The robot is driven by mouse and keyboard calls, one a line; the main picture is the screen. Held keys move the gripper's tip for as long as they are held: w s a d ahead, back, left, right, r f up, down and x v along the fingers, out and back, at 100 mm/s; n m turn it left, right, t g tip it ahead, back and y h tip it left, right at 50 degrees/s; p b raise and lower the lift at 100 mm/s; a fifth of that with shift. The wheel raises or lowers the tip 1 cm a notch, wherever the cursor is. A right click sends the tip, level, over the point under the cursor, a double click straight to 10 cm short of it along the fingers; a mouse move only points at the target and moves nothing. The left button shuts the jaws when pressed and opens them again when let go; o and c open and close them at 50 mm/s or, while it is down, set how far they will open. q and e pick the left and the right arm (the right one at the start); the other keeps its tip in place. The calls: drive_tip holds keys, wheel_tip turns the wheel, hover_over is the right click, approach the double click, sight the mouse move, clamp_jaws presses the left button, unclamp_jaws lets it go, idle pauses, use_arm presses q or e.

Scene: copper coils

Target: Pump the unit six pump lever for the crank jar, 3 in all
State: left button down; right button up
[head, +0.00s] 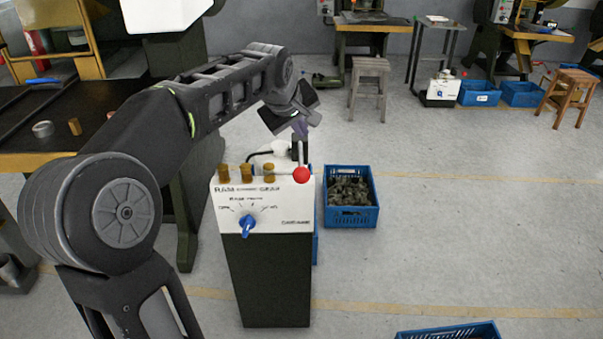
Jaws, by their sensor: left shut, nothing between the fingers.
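A white control box (265,212) stands on a dark pedestal. A blue dial (247,225) is on the front face. The pump lever (302,175) is at the top right of the box, with a red ball at its end, tilted toward me. My left gripper (300,129) is shut and empty, just behind and above the red ball. I cannot tell whether it touches the lever. My right gripper is not in view.
A blue crate of dark parts (350,217) is on the floor right of the pedestal; another crate (450,332) is at the bottom edge. A dark-topped workbench (60,135) is at left. Stools (369,72) and machines stand far back.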

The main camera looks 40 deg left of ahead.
sight(300, 168)
use_arm(q)
drive_tip(key=shift+s+d+f+b, duration=0.15)
drive_tip(key=shift+s+f+b, duration=0.05)
drive_tip(key=shift+f+b, duration=1.15)
drive_tip(key=shift+s+d+f+b, duration=0.15)
drive_tip(key=shift+f+b, duration=0.75)
drive_tip(key=shift+f, duration=0.75)
drive_tip(key=shift+f+b, duration=0.4)
drive_tip(key=shift+f, duration=0.05)
